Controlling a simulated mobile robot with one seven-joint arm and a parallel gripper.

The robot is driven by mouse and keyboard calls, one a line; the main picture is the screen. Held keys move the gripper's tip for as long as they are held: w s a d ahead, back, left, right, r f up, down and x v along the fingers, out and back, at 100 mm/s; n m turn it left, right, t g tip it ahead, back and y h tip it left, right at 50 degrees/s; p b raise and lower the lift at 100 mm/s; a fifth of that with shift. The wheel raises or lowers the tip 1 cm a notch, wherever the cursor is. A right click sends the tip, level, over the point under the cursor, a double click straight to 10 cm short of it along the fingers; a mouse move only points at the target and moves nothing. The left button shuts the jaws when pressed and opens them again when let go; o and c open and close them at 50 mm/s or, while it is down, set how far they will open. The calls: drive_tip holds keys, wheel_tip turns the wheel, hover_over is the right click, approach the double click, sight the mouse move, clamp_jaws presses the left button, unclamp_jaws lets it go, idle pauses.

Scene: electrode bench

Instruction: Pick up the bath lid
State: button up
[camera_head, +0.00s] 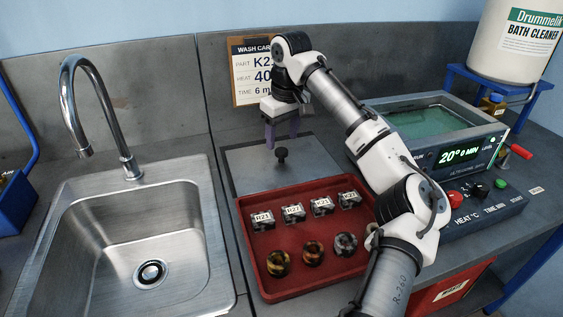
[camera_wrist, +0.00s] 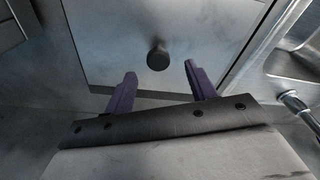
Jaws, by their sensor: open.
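The bath lid (camera_head: 245,163) is a flat grey plate with a black knob (camera_head: 281,155) in its middle. It lies on the bench behind the red tray. In the wrist view the lid (camera_wrist: 205,45) fills the upper middle, with its dark round knob (camera_wrist: 159,58) ahead of the fingers. My gripper (camera_head: 282,142) is above the lid near the knob, with its purple fingers pointing down. In the wrist view my gripper (camera_wrist: 158,80) is open and empty, its two fingers apart. The knob appears roughly centred between them and apart from them.
A red tray (camera_head: 300,287) with labelled parts and round pieces lies in front of the lid. The ultrasonic bath (camera_head: 460,155) stands open at the right, its display reading 20° 0 MIN. A steel sink (camera_head: 100,215) is at the left. A wash card (camera_head: 250,75) is on the back wall.

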sight(281, 150)
drive_tip(key=shift+w+a+f+p, duration=0.1)
drive_tip(key=shift+f+p, duration=0.1)
drive_tip(key=shift+f, duration=0.7)
drive_tip(key=shift+w+f+p, duration=0.15)
drive_tip(key=shift+f+p, duration=0.1)
drive_tip(key=shift+f, duration=0.7)
drive_tip(key=shift+w+a+f+p, duration=0.1)
drive_tip(key=shift+f+p, duration=0.1)
drive_tip(key=shift+f, duration=0.7)
drive_tip(key=shift+c, duration=0.4)
clamp_jaws()
